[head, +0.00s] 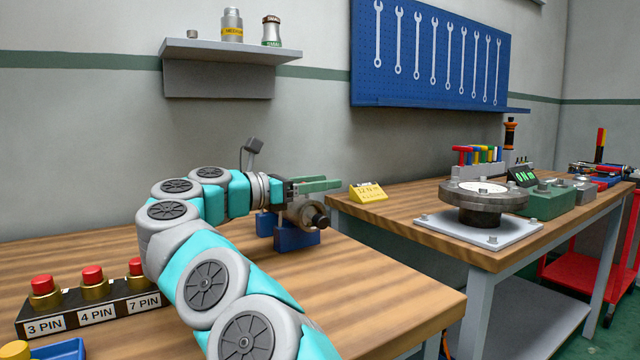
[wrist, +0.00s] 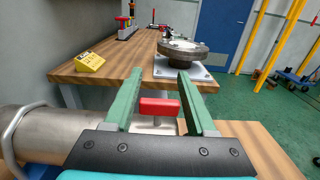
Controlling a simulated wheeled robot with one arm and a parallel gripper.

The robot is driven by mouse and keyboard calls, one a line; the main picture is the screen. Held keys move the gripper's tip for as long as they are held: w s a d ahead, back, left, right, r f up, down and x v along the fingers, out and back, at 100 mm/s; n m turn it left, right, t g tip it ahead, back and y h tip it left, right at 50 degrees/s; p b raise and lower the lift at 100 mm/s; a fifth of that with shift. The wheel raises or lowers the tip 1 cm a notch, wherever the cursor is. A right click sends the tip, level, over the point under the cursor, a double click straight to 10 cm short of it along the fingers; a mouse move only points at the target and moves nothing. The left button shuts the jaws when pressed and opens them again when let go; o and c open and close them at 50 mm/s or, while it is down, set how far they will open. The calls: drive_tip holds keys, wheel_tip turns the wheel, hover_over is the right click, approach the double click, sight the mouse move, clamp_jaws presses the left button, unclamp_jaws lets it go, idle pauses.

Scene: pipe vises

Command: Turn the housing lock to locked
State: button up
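A small red bar-shaped knob (wrist: 159,107), likely the housing lock, stands on a short metal stem in the wrist view. My gripper (wrist: 160,76) is open, with its two green fingers to the left and right of the knob in the picture and gaps on both sides. I cannot tell how deep the knob sits between them. A metal cylindrical housing (wrist: 35,125) is at the left of the wrist view. In the head view my gripper (head: 320,185) is just above the housing (head: 300,214), which rests in a blue vise (head: 292,238). The knob is not visible there.
A bench (head: 60,245) holds a block of red-topped pins (head: 95,305) at the front left. Across a gap, a second bench (head: 400,195) carries a yellow sign (head: 368,191) and a round flange (head: 484,205) on a plate. A wall shelf (head: 230,52) is behind.

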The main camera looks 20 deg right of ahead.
drive_tip(key=shift+o, duration=1.4)
drive_tip(key=shift+r, duration=0.1)
drive_tip(key=shift+r, duration=1.65)
drive_tip(key=shift+s+b, duration=0.55)
drive_tip(key=shift+s, duration=0.35)
drive_tip(key=shift+s+a+r+b, duration=0.15)
drive_tip(key=shift+s+b, duration=0.5)
drive_tip(key=shift+s, duration=1.1)
drive_tip(key=s+r+b, duration=0.1)
drive_tip(key=s+b, duration=0.9)
drive_tip(key=b, duration=0.1)
drive_tip(key=shift+s+a, duration=0.2)
drive_tip(key=shift+s, duration=0.15)
